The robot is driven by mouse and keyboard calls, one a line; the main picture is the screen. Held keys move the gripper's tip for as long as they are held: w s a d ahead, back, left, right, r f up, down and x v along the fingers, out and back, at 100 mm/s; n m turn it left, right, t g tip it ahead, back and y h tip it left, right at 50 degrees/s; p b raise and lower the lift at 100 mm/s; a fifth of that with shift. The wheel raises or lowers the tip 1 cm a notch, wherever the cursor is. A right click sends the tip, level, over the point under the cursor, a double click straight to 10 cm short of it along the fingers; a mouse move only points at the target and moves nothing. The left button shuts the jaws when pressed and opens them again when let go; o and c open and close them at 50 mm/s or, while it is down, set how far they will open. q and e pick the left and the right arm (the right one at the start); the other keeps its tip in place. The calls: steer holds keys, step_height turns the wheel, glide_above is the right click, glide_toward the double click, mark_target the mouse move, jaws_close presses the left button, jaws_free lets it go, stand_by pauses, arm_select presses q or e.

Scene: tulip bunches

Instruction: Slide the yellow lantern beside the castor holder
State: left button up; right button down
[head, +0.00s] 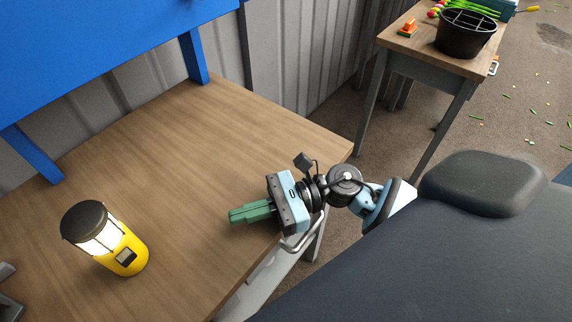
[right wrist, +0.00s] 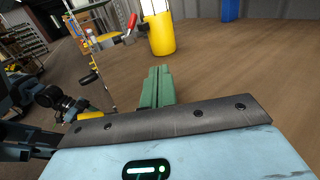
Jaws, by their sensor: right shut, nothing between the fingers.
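The yellow lantern (head: 122,250) stands upright on the wooden workbench (head: 190,150), with a black cap and a lit white middle. It also shows in the right wrist view (right wrist: 161,35), beyond my fingers, its top cut off. My right gripper (head: 232,216) has green fingers shut with nothing between them. It is over the bench near its right front edge, to the right of the lantern and apart from it. The fingers also show in the right wrist view (right wrist: 157,72). A grey object (head: 8,290) is cut off at the left edge; I cannot tell if it is the castor holder.
A blue panel (head: 90,50) on blue posts stands along the bench's back. The bench between lantern and right gripper is clear. A second table (head: 405,50) at the upper right bears a black bucket (head: 465,38) and an orange item (head: 408,28). Green scraps litter the floor.

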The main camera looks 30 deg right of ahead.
steer(key=b+v, duration=0.1)
steer(key=v, duration=0.6)
steer(key=shift+f, duration=0.1)
steer(key=shift+s+d+b, duration=0.15)
steer(key=shift+d+b, duration=0.15)
steer(key=shift+d, duration=0.15)
